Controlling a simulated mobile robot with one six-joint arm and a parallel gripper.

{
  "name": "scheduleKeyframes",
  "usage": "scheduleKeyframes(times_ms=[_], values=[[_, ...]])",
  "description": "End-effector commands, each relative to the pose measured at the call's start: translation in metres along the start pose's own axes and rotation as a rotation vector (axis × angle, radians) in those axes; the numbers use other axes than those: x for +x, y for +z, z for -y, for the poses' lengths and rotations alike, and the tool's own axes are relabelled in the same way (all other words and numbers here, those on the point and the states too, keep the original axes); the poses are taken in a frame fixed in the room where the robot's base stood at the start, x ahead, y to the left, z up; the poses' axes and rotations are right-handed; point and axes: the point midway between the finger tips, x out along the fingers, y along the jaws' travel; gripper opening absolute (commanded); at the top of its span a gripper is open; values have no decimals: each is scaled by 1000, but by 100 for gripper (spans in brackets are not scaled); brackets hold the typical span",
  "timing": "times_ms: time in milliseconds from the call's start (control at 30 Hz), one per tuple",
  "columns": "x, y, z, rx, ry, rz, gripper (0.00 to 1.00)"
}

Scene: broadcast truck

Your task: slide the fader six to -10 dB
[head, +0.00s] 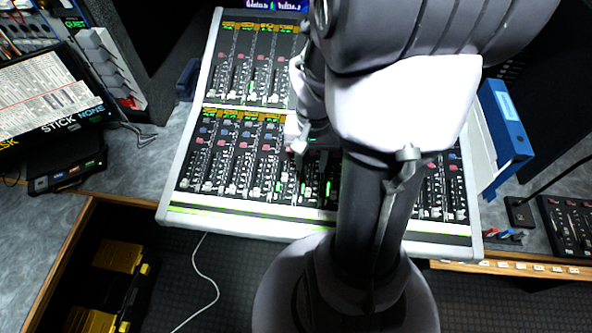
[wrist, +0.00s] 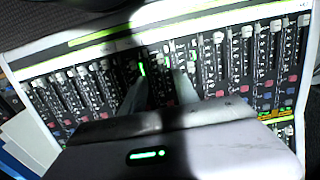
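The mixing console (head: 189,158) has two banks of faders. The lower bank is partly covered by my arm in the head view. My gripper (head: 303,150) is low over the middle of this bank. In the wrist view the console (wrist: 40,68) appears turned around, and the two fingers of my gripper (wrist: 160,80) point down at the fader strips with a gap between them. A fader strip with a pale cap (wrist: 158,63) shows between the fingertips; contact cannot be told. Channel numbers and dB marks are too small to read, so I cannot tell which fader is six.
Neighbouring fader caps (wrist: 218,38) stand close beside the fingers. A blue binder (head: 505,125) stands right of the console, and a small control panel (head: 570,222) lies farther right. A rack unit (head: 68,172) sits at the left. A white cable (head: 205,275) hangs in front.

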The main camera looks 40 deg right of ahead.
Motion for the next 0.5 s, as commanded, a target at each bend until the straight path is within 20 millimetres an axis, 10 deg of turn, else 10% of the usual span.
scheduleKeyframes(times_ms=[200,500], values=[[71,1,0,0,1,4,36],[121,1,0,0,0,2,36]])
